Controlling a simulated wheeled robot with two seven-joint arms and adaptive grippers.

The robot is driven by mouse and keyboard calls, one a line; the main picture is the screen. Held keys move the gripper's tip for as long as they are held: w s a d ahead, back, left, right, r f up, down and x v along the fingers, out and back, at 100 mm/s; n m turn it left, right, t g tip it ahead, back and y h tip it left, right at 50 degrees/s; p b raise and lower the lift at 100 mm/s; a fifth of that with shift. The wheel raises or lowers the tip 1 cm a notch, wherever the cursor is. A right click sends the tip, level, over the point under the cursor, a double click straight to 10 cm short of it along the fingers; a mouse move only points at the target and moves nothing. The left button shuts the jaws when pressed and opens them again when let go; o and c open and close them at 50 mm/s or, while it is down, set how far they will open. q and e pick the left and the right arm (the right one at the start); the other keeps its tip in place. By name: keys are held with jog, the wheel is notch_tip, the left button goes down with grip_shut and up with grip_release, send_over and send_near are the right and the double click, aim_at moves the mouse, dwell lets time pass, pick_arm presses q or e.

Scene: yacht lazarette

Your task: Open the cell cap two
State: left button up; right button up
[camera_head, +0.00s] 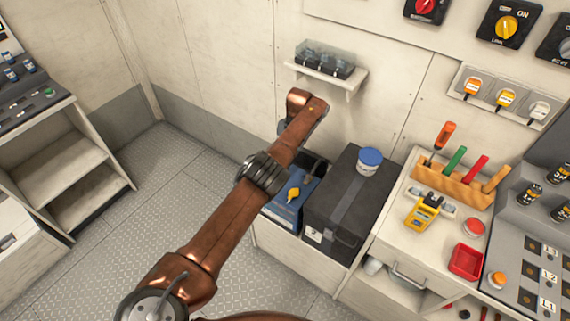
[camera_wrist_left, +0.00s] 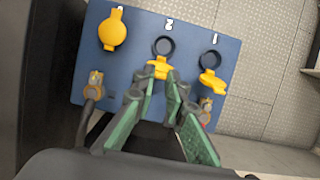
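The blue battery (camera_head: 283,212) stands left of a black box, partly hidden by my left arm. In the left wrist view its blue top (camera_wrist_left: 136,62) has three cells in a row. Cap two (camera_wrist_left: 158,69) is yellow and tipped back toward my gripper, and its round filler hole (camera_wrist_left: 163,47) is uncovered. Cap one (camera_wrist_left: 212,82) is also flipped back beside its open hole (camera_wrist_left: 210,61). The left cap (camera_wrist_left: 113,30) covers its hole. My left gripper (camera_wrist_left: 163,88) has green fingers a little apart, tips close to cap two; contact is unclear. My right gripper is not in view.
Brass terminals (camera_wrist_left: 95,88) with cables sit on the battery's near corners. The black box (camera_head: 347,205) carries a blue-lidded jar (camera_head: 369,161). A wall shelf (camera_head: 328,75) is above. A counter with a tool rack (camera_head: 460,187) is at right. The floor at left is clear.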

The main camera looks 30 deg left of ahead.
pick_arm(q)
jog(key=o, duration=0.4)
jog(key=shift+f, duration=0.15)
jog(key=shift+o, duration=0.2)
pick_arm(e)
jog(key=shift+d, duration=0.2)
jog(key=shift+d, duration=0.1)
pick_arm(q)
jog(key=shift+r, duration=0.2)
jog(key=shift+w+d+r, duration=0.1)
jog(key=shift+d+r, duration=0.05)
jog(key=shift+r, duration=0.45)
notch_tip(320, 180, up, 8)
jog(key=shift+r, duration=0.25)
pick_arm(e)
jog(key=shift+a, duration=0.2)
